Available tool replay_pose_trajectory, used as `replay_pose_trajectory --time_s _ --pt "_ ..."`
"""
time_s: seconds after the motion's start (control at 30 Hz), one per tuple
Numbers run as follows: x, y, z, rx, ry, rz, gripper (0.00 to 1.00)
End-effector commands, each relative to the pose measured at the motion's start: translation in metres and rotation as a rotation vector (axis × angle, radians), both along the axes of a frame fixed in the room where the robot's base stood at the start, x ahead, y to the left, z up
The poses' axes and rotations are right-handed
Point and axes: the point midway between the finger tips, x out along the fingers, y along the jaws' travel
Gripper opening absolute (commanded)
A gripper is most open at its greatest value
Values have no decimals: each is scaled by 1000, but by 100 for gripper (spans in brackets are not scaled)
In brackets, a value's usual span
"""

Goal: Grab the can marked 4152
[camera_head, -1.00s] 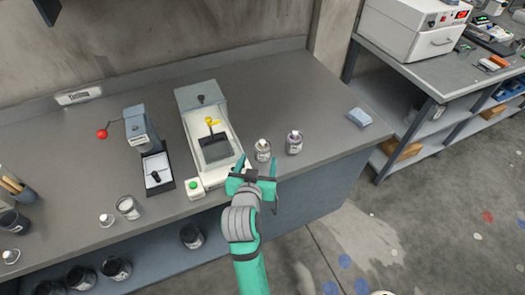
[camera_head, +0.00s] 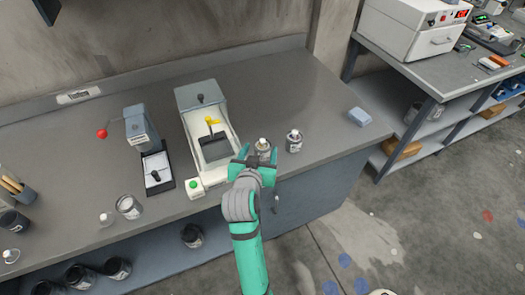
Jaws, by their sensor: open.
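Two small cans with pale lids stand on the grey bench to the right of the white-bedded machine. The left can (camera_head: 263,146) is right at my gripper (camera_head: 260,155). My gripper is open, its two teal fingers pointing at this can, one toward each side. The gripper hides the can's lower part, and I cannot tell whether the fingers touch it. The right can (camera_head: 294,141) stands a short way to the right, apart from the gripper. The labels are too small to read, so I cannot tell which can is marked 4152.
The machine (camera_head: 222,167) with a yellow handle stands close on the left, with a green-button box (camera_head: 194,188) at its front. An open can (camera_head: 129,207) stands farther left. The bench between is clear.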

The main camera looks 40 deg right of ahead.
Motion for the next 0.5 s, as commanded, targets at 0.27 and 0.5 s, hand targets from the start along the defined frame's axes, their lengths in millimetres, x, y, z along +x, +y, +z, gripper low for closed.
replay_pose_trajectory --time_s 0.27,0.5 --pt "25 -24 -14 1 2 -1 62" --pt "32 -31 -18 1 1 0 62"
